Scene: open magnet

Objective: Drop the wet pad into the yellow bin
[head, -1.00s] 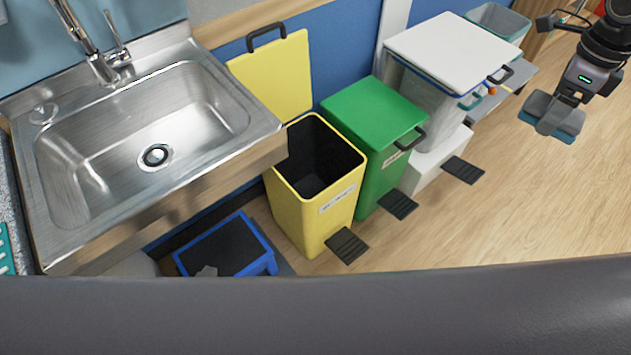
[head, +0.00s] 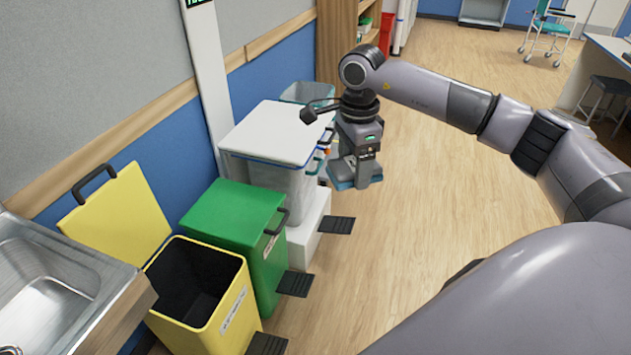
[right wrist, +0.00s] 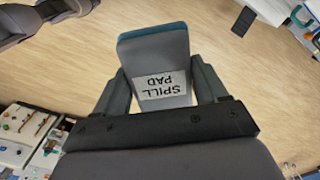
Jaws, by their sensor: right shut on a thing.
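The wet pad is a grey and blue pad with a label reading "SPILL PAD". In the right wrist view the pad (right wrist: 155,52) sits between the two fingers of my right gripper (right wrist: 163,92), which is shut on it. In the head view my right gripper (head: 355,172) hangs down over the floor with the pad (head: 342,184) at its tip, to the right of the white-lidded bin. The yellow bin (head: 232,315) stands at lower left with its lid (head: 122,215) raised against the wall and its dark inside showing. My left gripper does not show.
The closed green bin (head: 228,212) stands between the yellow bin and the white-lidded bin (head: 275,133). Black pedals (head: 295,284) stick out in front of the bins. A steel sink (head: 45,295) is at the left edge. The wood floor right of the bins is open.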

